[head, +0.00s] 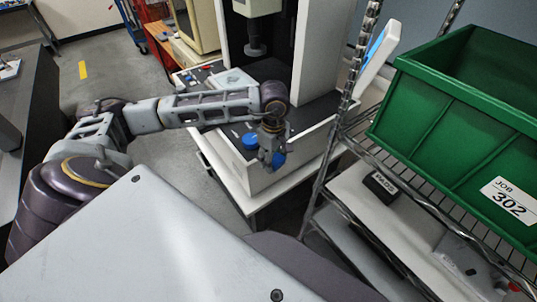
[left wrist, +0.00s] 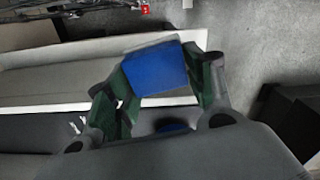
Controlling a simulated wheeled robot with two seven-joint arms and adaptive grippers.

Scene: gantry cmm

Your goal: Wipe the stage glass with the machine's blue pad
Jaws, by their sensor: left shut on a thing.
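My left gripper (head: 271,152) is shut on the blue pad (head: 279,159), at the front of the machine's dark bed. In the left wrist view the blue pad (left wrist: 157,68) sits between the two fingers of the left gripper (left wrist: 160,75). The stage glass (head: 232,80) appears as a pale plate on the machine, beyond the arm and up-left of the gripper. The pad is apart from it. My right gripper is in neither view.
A round blue item (head: 250,141) stands on the bed beside the gripper. The machine's upright column (head: 310,50) rises behind. A wire rack (head: 455,210) with a green bin (head: 460,120) and a small black box (head: 381,186) stands at right.

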